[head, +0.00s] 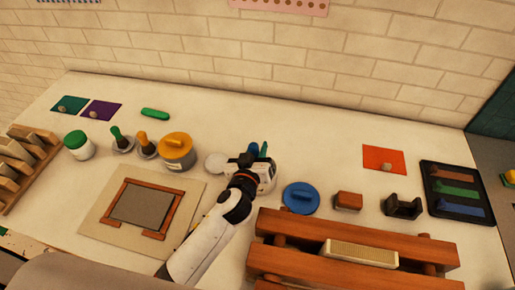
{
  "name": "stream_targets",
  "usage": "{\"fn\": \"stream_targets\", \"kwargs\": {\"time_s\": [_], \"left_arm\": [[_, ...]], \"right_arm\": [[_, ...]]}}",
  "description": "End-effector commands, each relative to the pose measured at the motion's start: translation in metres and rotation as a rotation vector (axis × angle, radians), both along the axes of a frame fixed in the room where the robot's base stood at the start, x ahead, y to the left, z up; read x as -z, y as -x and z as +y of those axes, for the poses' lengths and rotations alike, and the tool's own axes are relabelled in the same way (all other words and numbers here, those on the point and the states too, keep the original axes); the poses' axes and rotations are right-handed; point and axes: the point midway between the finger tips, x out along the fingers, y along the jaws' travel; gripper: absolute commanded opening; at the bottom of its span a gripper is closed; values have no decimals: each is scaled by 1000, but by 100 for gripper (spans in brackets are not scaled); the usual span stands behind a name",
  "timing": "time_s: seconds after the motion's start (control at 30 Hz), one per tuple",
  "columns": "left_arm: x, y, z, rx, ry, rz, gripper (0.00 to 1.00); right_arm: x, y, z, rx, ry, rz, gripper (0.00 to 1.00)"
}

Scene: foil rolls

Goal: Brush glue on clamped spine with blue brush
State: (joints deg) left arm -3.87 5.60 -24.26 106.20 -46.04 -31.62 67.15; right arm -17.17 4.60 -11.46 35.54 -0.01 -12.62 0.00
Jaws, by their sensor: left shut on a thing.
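My left gripper (254,160) is at mid-table, over a pale pot (268,178) that it partly hides. It is shut on what looks like the blue brush (263,149), whose blue-green handle end shows just above the fingers. The bristles are hidden, and I cannot tell whether they are in the pot. The clamped spine (360,253) is a pale ribbed block between the wooden bars of a press (300,265) at the front right. A blue lid (300,197) lies flat right of the pot. My right gripper is not in view.
A yellow-lidded pot (177,153), green brush (120,138) and orange brush (146,143) stand left of the gripper. A wooden block (348,201) and dark holder (402,206) sit behind the press. A black tray (457,192) is at right.

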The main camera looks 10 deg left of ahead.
Motion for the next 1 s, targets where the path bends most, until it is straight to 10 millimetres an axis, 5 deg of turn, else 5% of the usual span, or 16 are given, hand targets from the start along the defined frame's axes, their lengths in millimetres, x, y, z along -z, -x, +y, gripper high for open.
{"fn": "stream_targets", "kwargs": {"time_s": [0.6, 1.0], "left_arm": [[-58, -1, 0, 0, 1, -9, 2], [-64, -1, 0, 0, 0, -9, 2]], "right_arm": [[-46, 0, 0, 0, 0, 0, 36], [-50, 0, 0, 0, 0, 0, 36]]}}
